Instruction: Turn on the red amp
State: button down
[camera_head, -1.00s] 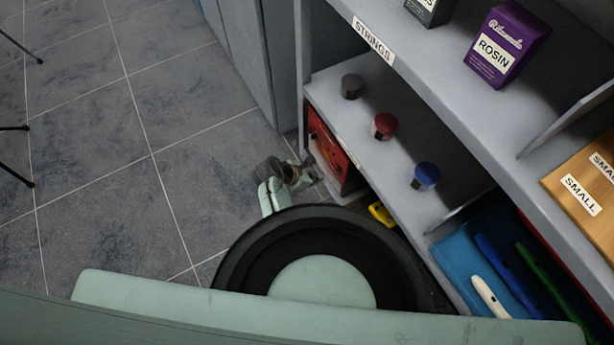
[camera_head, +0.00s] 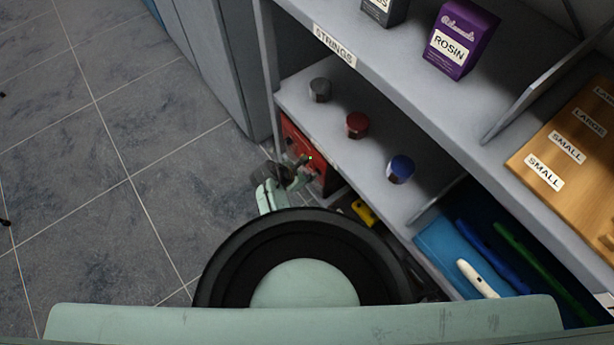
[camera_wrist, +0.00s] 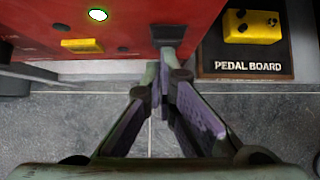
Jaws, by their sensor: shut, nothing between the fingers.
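The red amp (camera_head: 291,137) stands in the low shelf bay, its front facing the open floor. It fills the upper left of the wrist view (camera_wrist: 55,18). A round white light with a green rim (camera_wrist: 97,15) glows on its face, and a small green spot (camera_head: 310,158) shows there in the head view. A dark block, perhaps a switch (camera_wrist: 168,33), sits at the amp's right side. My gripper (camera_wrist: 164,62) is shut and empty, its tips just below this block; I cannot tell whether they touch. In the head view my gripper (camera_head: 303,163) is at the amp's front.
A yellow pedal (camera_wrist: 252,26) sits on the dark pedal board (camera_wrist: 245,65), right of the amp. Grey, red and blue round pieces (camera_head: 357,125) stand on the shelf above. A purple rosin box (camera_head: 461,40) is higher up.

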jog(key=shift+r+p, duration=0.8)
jog(key=shift+p, duration=0.25)
jog(key=s+a+f+p+v, duration=0.1)
jog(key=p+v, duration=0.1)
jog(key=v, duration=1)
jog(key=shift+s+a, duration=0.3)
jog(key=shift+a, duration=0.3)
jog(key=shift+f, duration=0.1)
